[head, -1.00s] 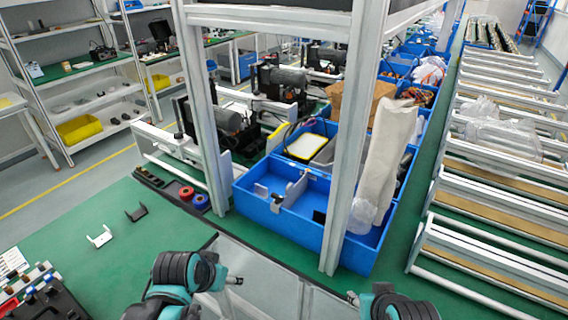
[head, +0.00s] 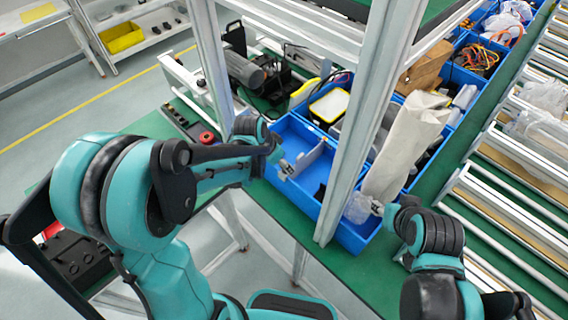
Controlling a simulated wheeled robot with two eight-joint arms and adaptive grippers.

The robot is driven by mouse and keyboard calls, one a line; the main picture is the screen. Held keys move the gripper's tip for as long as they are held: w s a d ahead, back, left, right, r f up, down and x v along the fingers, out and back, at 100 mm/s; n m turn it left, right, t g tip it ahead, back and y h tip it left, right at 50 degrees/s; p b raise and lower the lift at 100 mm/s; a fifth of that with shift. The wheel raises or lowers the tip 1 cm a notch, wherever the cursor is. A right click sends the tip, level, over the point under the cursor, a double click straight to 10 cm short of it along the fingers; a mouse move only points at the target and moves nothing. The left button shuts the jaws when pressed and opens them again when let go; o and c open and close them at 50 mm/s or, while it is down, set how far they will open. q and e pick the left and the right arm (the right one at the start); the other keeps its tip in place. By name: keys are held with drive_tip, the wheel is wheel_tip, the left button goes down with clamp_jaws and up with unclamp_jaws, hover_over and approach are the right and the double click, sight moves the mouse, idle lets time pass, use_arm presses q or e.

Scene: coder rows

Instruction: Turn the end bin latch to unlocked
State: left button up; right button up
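The end bin (head: 298,193) is the nearest blue bin in the row on the green bench, left of a grey frame post. A grey plate-like piece (head: 312,158) stands inside it; it may be part of the latch, but I cannot make out the latch or its position. My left gripper (head: 286,167) is over the bin's left part, close to the grey piece; touching or apart is unclear. My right gripper (head: 376,208) is right of the post, by a clear plastic bag (head: 358,208) in the neighbouring bin. Both grippers are too small to show open or shut.
The grey post (head: 365,120) rises between my two grippers. A yellow-rimmed tray (head: 329,104) lies behind the end bin. Roller conveyors (head: 500,215) run along the right.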

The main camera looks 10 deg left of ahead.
use_arm(q)
drive_tip(key=x, duration=0.2)
drive_tip(key=shift+w+d+f, duration=0.1)
drive_tip(key=shift+w+f, duration=0.1)
drive_tip(key=shift+w, duration=0.05)
drive_tip(key=shift+f, duration=0.2)
drive_tip(key=c, duration=1.2)
drive_tip(key=shift+o, duration=0.2)
